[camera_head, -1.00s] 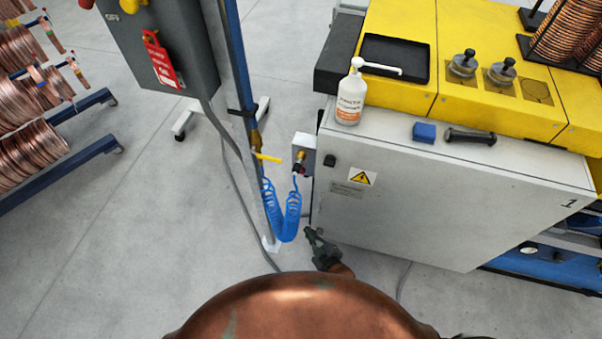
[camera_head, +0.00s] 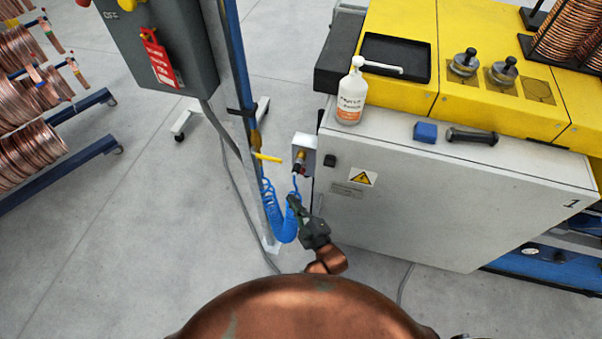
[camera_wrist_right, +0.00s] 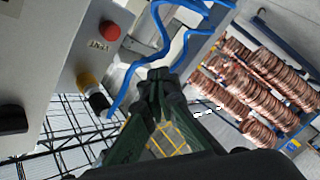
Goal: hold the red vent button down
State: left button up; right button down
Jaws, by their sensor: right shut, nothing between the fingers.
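The red vent button (camera_wrist_right: 109,31) is a round knob on a pale box face in the right wrist view, beside a small label. It is unpressed by anything I can see. The small light box (camera_head: 305,146) is mounted at the cabinet's left side in the head view; the button is hard to make out there. My right gripper (camera_head: 292,200) is shut and empty, below the box and in front of the blue coiled hose. In the wrist view its fingertips (camera_wrist_right: 159,74) meet, apart from the button, which is up and left of them. My left gripper is not in view.
The blue coiled hose (camera_head: 284,228) hangs from the box's fitting, close to my right fingers. A brass and black fitting (camera_wrist_right: 92,92) sits near the button. The blue post (camera_head: 235,80) and yellow lever (camera_head: 268,157) stand left. The grey cabinet (camera_head: 430,215) is right.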

jog(key=w+d+b, duration=0.2)
jog(key=w, duration=0.5)
jog(key=shift+w+d+b, duration=0.3)
jog(key=shift+w, duration=0.1)
jog(key=shift+w, duration=0.1)
dwell(1.0)
jog(key=shift+w+d, duration=0.15)
jog(key=shift+w, duration=0.15)
jog(key=shift+w+d, duration=0.2)
jog(key=shift+w, duration=0.35)
dwell(3.6)
jog(key=shift+s, duration=0.1)
jog(key=shift+s+a+p, duration=0.35)
jog(key=shift+s+p, duration=0.25)
jog(key=shift+s, duration=0.25)
